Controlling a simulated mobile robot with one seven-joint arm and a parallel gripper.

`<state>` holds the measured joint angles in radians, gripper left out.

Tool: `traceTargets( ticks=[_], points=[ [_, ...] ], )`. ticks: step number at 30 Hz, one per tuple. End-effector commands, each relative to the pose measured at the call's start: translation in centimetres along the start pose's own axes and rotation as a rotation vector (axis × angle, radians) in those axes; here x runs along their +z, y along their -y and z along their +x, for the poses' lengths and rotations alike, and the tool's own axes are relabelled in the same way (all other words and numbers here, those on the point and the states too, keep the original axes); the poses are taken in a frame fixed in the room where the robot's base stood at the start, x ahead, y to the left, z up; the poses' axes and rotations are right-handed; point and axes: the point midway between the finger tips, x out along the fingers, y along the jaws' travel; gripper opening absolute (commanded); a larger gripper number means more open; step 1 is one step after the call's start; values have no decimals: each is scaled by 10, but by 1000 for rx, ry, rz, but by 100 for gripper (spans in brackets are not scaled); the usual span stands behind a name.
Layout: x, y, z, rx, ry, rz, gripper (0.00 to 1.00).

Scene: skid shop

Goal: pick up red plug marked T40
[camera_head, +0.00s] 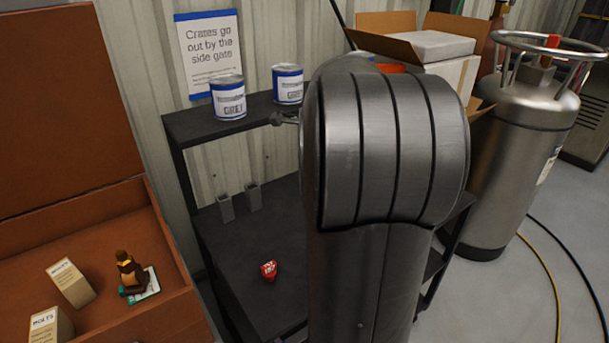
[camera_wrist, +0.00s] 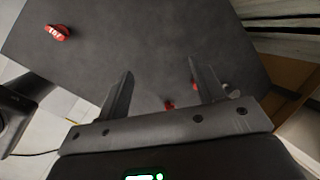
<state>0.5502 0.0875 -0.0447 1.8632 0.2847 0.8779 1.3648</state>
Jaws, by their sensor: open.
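A red plug (camera_head: 268,270) with white lettering lies on the dark workbench in the head view. I cannot read its lettering for certain. In the wrist view a red plug with white marking (camera_wrist: 57,32) lies at the upper left, outside the jaws and apart from them. A small red piece (camera_wrist: 169,105) shows between my fingers near the gripper's base, and another red bit shows beside the right finger, partly hidden. I cannot tell which one is marked T40. My gripper (camera_wrist: 162,68) is open above the dark surface. My arm hides the gripper in the head view.
The bench top (camera_head: 235,245) is mostly bare around the plug. Two small grey uprights (camera_head: 225,208) show near its back. Paint cans (camera_head: 228,98) stand on the raised shelf. An open brown case (camera_head: 150,315) is at left, a steel tank (camera_head: 510,150) at right.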

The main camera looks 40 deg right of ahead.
Motion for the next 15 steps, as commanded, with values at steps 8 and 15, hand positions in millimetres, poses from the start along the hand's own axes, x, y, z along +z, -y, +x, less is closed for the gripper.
traceTargets(
  ticks=[8, 15],
  points=[
    [-114, 60, 60, 2, -8, 632, 62],
    [-186, 79, 95, -7, -8, 994, 62]
  ],
)
